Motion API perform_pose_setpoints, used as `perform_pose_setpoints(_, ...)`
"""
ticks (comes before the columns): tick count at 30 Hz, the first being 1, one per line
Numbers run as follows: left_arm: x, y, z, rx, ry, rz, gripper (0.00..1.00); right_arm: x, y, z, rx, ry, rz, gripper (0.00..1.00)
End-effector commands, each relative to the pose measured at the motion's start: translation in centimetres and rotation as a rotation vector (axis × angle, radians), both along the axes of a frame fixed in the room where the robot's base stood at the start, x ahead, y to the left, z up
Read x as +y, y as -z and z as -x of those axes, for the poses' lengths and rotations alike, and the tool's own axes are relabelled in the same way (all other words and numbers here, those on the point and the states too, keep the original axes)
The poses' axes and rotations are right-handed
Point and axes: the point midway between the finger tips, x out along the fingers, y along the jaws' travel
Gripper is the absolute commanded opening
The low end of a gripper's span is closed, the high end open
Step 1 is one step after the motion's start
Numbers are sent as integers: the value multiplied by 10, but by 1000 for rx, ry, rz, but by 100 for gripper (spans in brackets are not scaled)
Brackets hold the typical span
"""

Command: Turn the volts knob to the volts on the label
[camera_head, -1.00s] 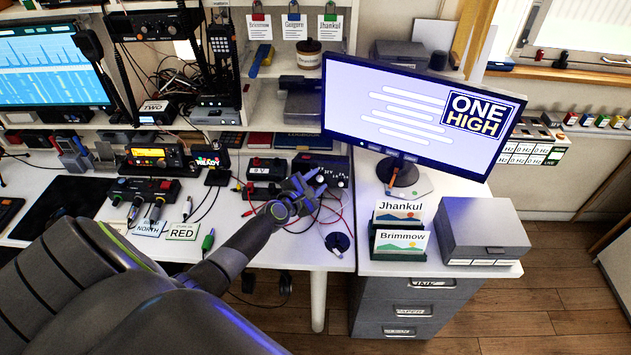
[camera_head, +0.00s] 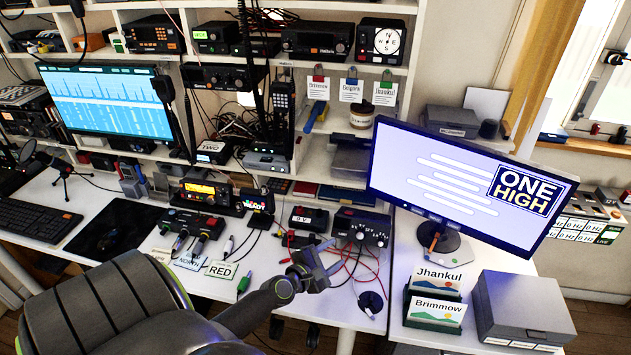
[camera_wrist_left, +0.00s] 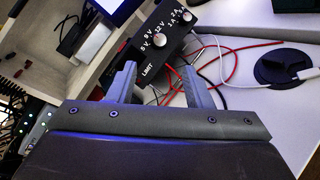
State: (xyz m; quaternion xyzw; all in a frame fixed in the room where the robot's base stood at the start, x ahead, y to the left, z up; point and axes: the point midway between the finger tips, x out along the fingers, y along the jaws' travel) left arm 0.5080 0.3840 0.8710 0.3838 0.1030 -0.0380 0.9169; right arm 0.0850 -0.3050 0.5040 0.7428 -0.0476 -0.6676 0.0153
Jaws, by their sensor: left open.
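A black power box (camera_head: 362,228) with knobs stands at the back right of the white desk. In the left wrist view, the same box (camera_wrist_left: 147,52) shows a silver knob (camera_wrist_left: 158,37) ringed by volt markings that seem to include 9 V and 12 V, with LIMIT printed nearby. Beside it in the head view is a smaller dark box (camera_head: 308,218) with a white label, too small to read surely. My left gripper (camera_head: 330,262) is open and empty, in front of the power box and apart from it. In the wrist view its fingers (camera_wrist_left: 160,82) point toward the panel.
Red and black leads (camera_head: 345,268) lie loose on the desk below the power box. A round black desk grommet (camera_head: 371,302) is near the desk's front right. A monitor (camera_head: 465,190) stands to the right. A radio with a lit orange display (camera_head: 200,190) stands to the left.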

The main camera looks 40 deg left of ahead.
Motion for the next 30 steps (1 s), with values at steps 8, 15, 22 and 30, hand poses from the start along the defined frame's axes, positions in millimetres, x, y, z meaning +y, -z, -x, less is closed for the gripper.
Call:
perform_pose_setpoints(8, 0, -10, 48, 2, 1, -1, 46, 0, -3, 0, 0, 0, 0, 36)
perform_pose_setpoints(15, -1, -14, 62, 1, 1, 0, 46, 0, -3, 0, 0, 0, 0, 36)
perform_pose_setpoints(22, -1, -14, 63, 0, 0, 0, 46, -1, -3, 0, 0, 0, 1, 36)
perform_pose_setpoints(30, -1, -14, 63, 1, 1, 0, 46, -1, -3, 0, 0, 0, 1, 36)
